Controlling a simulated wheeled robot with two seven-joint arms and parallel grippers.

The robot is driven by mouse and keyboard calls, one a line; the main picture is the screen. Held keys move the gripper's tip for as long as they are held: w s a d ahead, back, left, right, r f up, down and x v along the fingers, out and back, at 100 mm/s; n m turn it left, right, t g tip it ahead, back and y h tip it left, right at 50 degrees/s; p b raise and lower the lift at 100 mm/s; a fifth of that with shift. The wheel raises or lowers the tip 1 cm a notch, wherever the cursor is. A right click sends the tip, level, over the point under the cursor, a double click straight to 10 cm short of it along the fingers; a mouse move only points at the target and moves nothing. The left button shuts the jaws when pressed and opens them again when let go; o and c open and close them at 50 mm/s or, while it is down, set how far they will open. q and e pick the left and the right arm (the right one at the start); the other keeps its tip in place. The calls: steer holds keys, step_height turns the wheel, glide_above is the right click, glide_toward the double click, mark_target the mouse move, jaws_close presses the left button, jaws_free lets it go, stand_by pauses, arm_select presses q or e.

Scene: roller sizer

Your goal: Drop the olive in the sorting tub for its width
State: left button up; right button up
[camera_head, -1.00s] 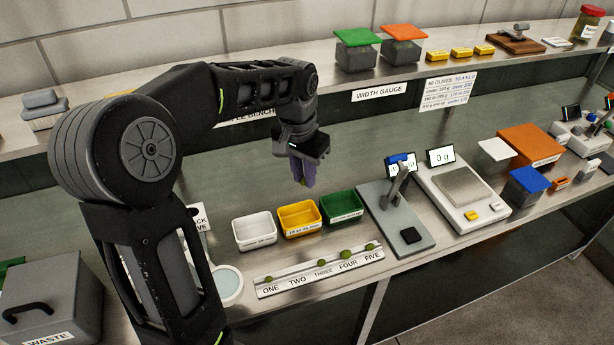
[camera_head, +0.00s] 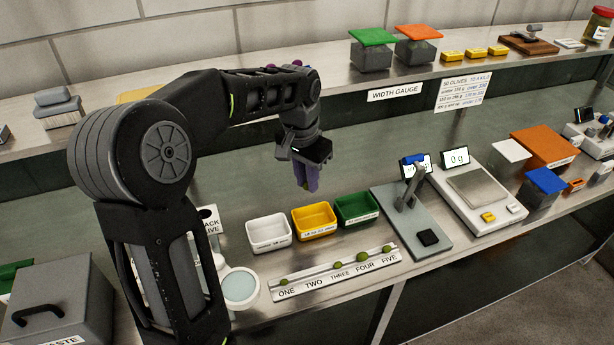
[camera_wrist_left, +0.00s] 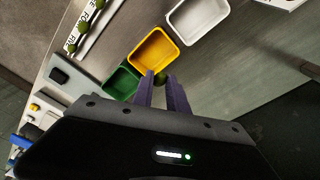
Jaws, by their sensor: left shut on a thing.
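My left gripper (camera_head: 307,186) is shut on a small green olive (camera_wrist_left: 160,78), seen between its purple fingertips in the left wrist view. It is held in the air above the bench, apart from the tubs. Three sorting tubs stand in a row: white (camera_head: 268,246), yellow (camera_head: 314,231) and green (camera_head: 357,220); their label text is too small to read surely. In the wrist view the fingertips overlap the near edge of the yellow tub (camera_wrist_left: 133,62), beside the green tub (camera_wrist_left: 112,92). My right gripper is not in view.
A numbered rail (camera_head: 333,283) in front of the tubs holds olives at ONE, THREE, FOUR and FIVE; TWO is empty. A gauge stand (camera_head: 412,235) and a scale (camera_head: 478,187) reading 0 g stand right. A round magnifier (camera_head: 239,287) and grey waste bin (camera_head: 55,310) are left.

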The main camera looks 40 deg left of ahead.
mark_target(307, 189)
arm_select(q)
steer(key=shift+f+b, duration=0.9)
steer(key=shift+f, duration=0.7)
steer(key=o, duration=0.8)
steer(key=shift+r, duration=0.1)
steer(key=r, duration=0.5)
steer(key=s+r, duration=0.1)
steer(key=r, duration=0.1)
steer(key=shift+r+b, duration=0.3)
steer(key=shift+b, duration=0.05)
